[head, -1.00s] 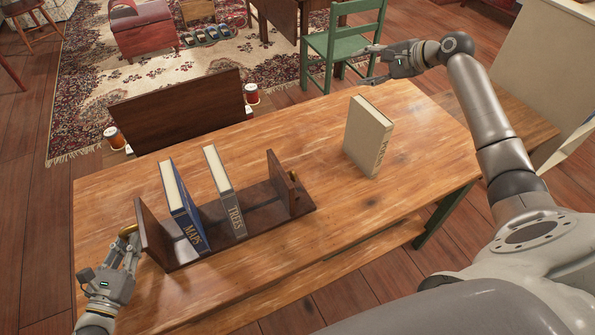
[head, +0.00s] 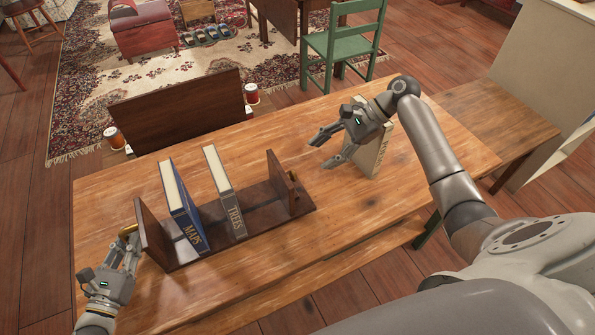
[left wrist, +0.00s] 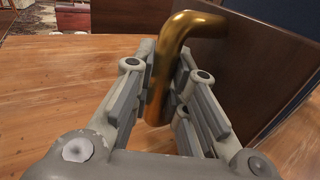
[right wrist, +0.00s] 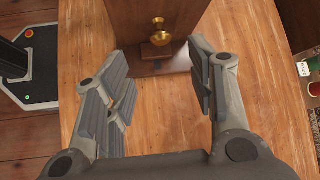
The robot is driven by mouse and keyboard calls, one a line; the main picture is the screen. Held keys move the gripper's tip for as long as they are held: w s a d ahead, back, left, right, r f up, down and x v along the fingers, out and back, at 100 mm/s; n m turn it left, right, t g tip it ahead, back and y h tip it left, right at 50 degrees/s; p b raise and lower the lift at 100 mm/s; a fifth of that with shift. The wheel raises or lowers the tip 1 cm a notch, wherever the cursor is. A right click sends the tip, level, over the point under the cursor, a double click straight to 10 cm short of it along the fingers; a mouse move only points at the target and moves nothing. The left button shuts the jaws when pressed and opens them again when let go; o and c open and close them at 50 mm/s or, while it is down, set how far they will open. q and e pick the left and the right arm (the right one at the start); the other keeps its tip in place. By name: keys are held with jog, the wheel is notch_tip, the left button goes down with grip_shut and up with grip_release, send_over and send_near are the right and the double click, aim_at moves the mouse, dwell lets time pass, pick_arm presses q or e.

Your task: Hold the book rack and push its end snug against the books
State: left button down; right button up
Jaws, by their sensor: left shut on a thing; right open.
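The dark wooden book rack (head: 262,211) stands on the table with an upright end at each side. Inside it are the blue MAPS book (head: 183,207) near the left end and the grey TREES book (head: 225,194) near the middle, with gaps between. My left gripper (head: 128,245) is shut on the brass handle (left wrist: 167,70) at the rack's left end. My right gripper (head: 328,150) is open and empty, above the table to the right of the rack. In the right wrist view the rack's right end (right wrist: 140,22) with a brass knob (right wrist: 160,33) is ahead, between the fingers.
A cream book (head: 377,155) stands on the table (head: 300,260), partly hidden behind my right gripper. The front right of the table is clear.

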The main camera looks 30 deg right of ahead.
aim_at(287, 180)
jog(key=x, duration=1)
jog(key=shift+w+f, duration=0.1)
grip_shut()
